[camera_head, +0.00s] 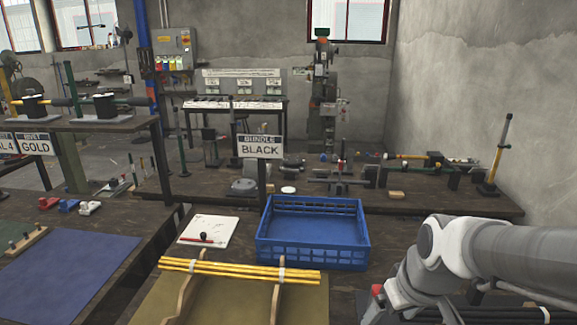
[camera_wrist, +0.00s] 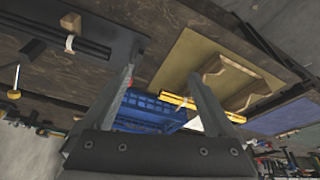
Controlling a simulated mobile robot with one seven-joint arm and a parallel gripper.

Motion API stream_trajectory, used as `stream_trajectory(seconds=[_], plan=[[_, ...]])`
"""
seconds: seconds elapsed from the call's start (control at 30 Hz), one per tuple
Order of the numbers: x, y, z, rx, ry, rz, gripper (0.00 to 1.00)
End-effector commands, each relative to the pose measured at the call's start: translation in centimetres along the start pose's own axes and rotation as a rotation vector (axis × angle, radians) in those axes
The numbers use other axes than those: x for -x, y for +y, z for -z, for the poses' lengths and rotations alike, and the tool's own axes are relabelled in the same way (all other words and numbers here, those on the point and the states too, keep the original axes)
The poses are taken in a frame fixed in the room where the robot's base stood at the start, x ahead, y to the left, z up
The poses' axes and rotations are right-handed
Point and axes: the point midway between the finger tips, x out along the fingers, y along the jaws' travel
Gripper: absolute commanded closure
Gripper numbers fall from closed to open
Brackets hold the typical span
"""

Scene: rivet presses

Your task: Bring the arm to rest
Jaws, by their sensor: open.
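My arm (camera_head: 460,260) reaches in from the right edge of the head view, over the table's right part. Its gripper is not clearly seen there. In the wrist view my gripper (camera_wrist: 162,78) has its two fingers spread wide, with nothing held between them. Beyond the fingers, the wrist view shows a blue crate (camera_wrist: 145,112) and yellow rods (camera_wrist: 190,102). These are apart from the fingers as far as I can tell.
In the head view an empty blue crate (camera_head: 312,262) stands behind yellow rods (camera_head: 240,270) lying across wooden cradles (camera_head: 183,297). A "BLACK" sign (camera_head: 261,147) stands behind the crate. A notepad (camera_head: 208,230) lies left of it. Dark rods (camera_wrist: 65,40) show in the wrist view.

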Motion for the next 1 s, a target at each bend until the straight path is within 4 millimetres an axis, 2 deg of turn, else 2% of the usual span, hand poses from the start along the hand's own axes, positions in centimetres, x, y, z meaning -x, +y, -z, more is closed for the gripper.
stream_trajectory(seconds=[0.03, 0.2, 0.4, 0.6, 1.0], plan=[[1.6, -0.5, -0.1, -0.023, 0.028, 0.003, 0.09], [5.8, -2.4, -1.0, -0.099, 0.086, -0.003, 0.09], [9.5, -4.1, -2.7, -0.174, 0.137, -0.04, 0.09], [11.0, -4.9, -3.8, -0.212, 0.156, -0.069, 0.09], [11.1, -5.0, -3.9, -0.217, 0.158, -0.071, 0.09]])
